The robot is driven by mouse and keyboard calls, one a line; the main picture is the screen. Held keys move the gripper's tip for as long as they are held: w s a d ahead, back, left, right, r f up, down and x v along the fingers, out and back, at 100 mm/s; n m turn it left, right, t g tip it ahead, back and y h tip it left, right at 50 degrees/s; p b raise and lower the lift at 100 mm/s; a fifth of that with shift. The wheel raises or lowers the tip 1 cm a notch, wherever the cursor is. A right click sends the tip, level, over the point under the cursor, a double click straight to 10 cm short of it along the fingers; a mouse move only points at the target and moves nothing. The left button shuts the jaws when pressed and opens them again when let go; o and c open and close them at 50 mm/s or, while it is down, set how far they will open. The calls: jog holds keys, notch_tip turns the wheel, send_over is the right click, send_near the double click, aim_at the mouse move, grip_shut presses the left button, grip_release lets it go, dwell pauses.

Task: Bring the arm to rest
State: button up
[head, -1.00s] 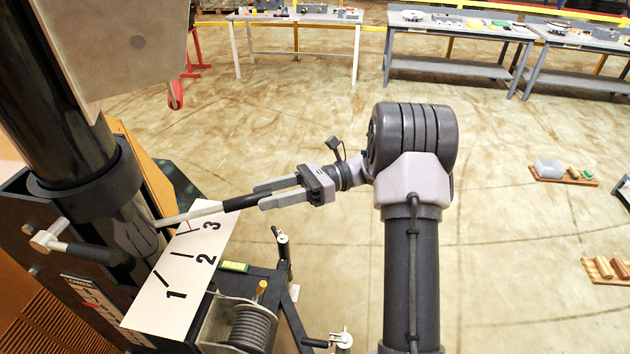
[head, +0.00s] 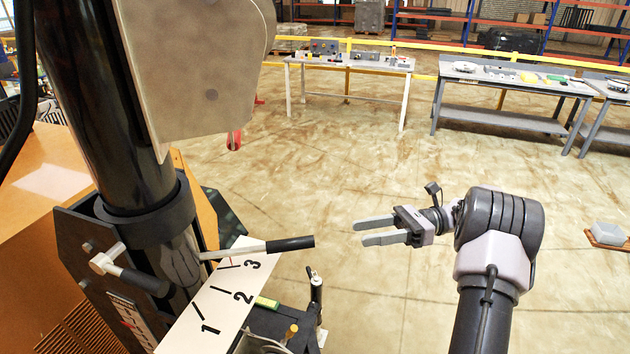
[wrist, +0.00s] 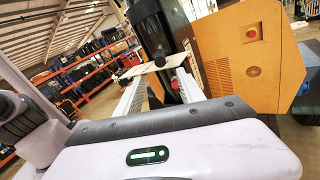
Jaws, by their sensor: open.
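My gripper (head: 358,231) is open and empty in the head view, at the right of the picture's middle. Its fingers point left, toward the black-ended lever (head: 290,243) on the light tower's dark mast (head: 105,150). A clear gap of floor shows between the fingertips and the lever's end. The lever lies over the white numbered plate (head: 228,297), close to the mark 3. In the wrist view, my gripper's two fingers (wrist: 154,92) are apart, with the lever's round dark end (wrist: 160,62) seen beyond and between them.
An orange cabinet (wrist: 240,55) stands behind the mast. A second small handle (head: 130,272) juts from the mast's side. A black post (head: 316,292) rises beside the plate. Workbenches (head: 350,65) stand far back. The floor between my arm and the benches is clear.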

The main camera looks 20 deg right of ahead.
jog(key=s+a+f+n+g+h+b, duration=0.1)
jog(key=s+a+n+g+h+b, duration=0.3)
jog(key=a, duration=0.4)
jog(key=s+a+f+n+g+h+b, duration=0.1)
jog(key=s+a+n+h+b, duration=0.4)
jog(key=a, duration=0.3)
jog(key=s+a+f+n+t+h+b, duration=0.5)
jog(key=s+f+n+t+b, duration=0.3)
jog(key=s, duration=0.4)
jog(key=shift+f+n+h, duration=0.3)
jog(key=shift+f+h, duration=0.35)
jog(key=shift+h, duration=0.25)
